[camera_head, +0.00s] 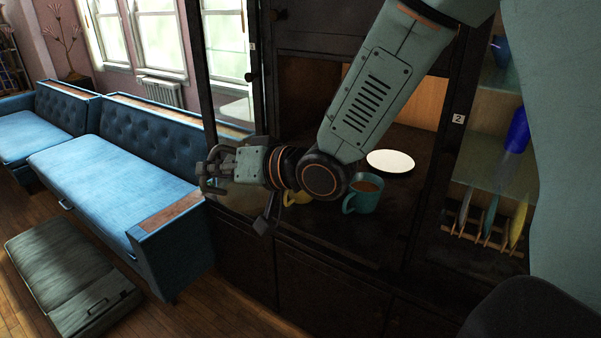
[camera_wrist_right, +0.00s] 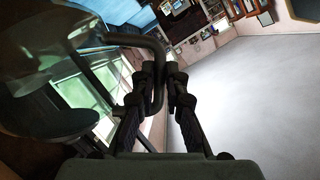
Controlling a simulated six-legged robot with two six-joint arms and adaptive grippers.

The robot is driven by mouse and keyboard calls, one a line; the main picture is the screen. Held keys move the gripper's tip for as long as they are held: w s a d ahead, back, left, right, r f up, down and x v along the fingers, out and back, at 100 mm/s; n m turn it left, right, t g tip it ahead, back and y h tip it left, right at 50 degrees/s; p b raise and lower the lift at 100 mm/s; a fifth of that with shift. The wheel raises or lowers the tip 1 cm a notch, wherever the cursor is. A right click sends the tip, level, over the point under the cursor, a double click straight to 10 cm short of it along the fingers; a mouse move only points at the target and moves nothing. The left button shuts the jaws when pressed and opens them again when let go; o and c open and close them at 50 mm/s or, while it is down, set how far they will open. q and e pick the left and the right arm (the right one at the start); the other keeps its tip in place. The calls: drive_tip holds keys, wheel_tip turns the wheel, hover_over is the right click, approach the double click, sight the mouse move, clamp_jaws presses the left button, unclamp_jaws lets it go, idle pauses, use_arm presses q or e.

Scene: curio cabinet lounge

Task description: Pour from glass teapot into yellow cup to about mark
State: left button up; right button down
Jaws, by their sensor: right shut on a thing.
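My right gripper (camera_head: 208,172) reaches in from the upper right and is in front of the cabinet opening. In the right wrist view my right gripper (camera_wrist_right: 163,85) is shut on the dark handle of the glass teapot (camera_wrist_right: 62,85). The teapot's clear body is at the left, and the view looks tilted. The yellow cup (camera_head: 297,198) stands on the dark cabinet shelf, mostly hidden behind my right wrist. Its mark and contents are hidden. My left gripper is not in view.
A teal cup (camera_head: 364,197) with brown liquid stands right of my wrist. A white plate (camera_head: 390,161) lies behind it. The dark cabinet (camera_head: 330,285) has a door frame at left and a rack of plates (camera_head: 485,232) at right. A blue sofa (camera_head: 120,150) is left.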

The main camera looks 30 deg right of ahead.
drive_tip(key=shift+d+r+p, duration=0.15)
drive_tip(key=shift+r+p, duration=0.2)
drive_tip(key=shift+r, duration=0.05)
idle(0.4)
drive_tip(key=shift+s+a+r, duration=0.1)
drive_tip(key=shift+s+a, duration=0.05)
drive_tip(key=shift+a, duration=0.05)
drive_tip(key=shift+w+d+r+p, duration=0.15)
drive_tip(key=shift+w+d+p, duration=0.1)
drive_tip(key=shift+p, duration=0.1)
drive_tip(key=shift+s+r+m+p, duration=0.2)
drive_tip(key=shift+r+m+p, duration=0.1)
drive_tip(key=shift+p, duration=0.05)
drive_tip(key=shift+w+d+f+y, duration=0.1)
drive_tip(key=shift+w+y, duration=0.05)
drive_tip(key=shift+y, duration=0.15)
idle(0.4)
drive_tip(key=shift+r+p, duration=0.2)
drive_tip(key=shift+p, duration=0.1)
